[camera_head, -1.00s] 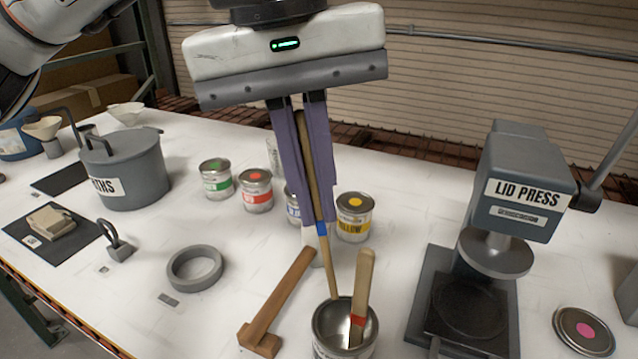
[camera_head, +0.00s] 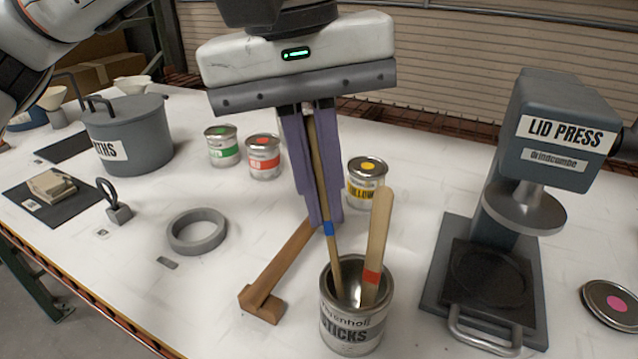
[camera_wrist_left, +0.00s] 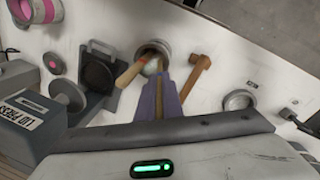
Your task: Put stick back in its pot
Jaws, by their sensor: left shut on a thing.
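My left gripper (camera_head: 318,210) is shut on a thin wooden stick with a blue band (camera_head: 328,229) and points down. The stick's lower end is inside the mouth of the metal pot labelled STICKS (camera_head: 352,325). I cannot tell whether it touches the bottom. A wider stick with a red band (camera_head: 377,235) stands tilted in the same pot. In the left wrist view, the gripper's purple fingers (camera_wrist_left: 158,98) reach to the pot (camera_wrist_left: 153,48), and the red-banded stick (camera_wrist_left: 132,72) leans out of it. My right gripper is not in view.
A wooden mallet-like tool (camera_head: 275,275) lies left of the pot. A grey ring (camera_head: 197,232) lies further left. Paint cans, green (camera_head: 222,146), red (camera_head: 264,157) and yellow (camera_head: 365,183), stand behind. The lid press (camera_head: 545,140) stands right, beside a pink-dotted lid (camera_head: 611,303).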

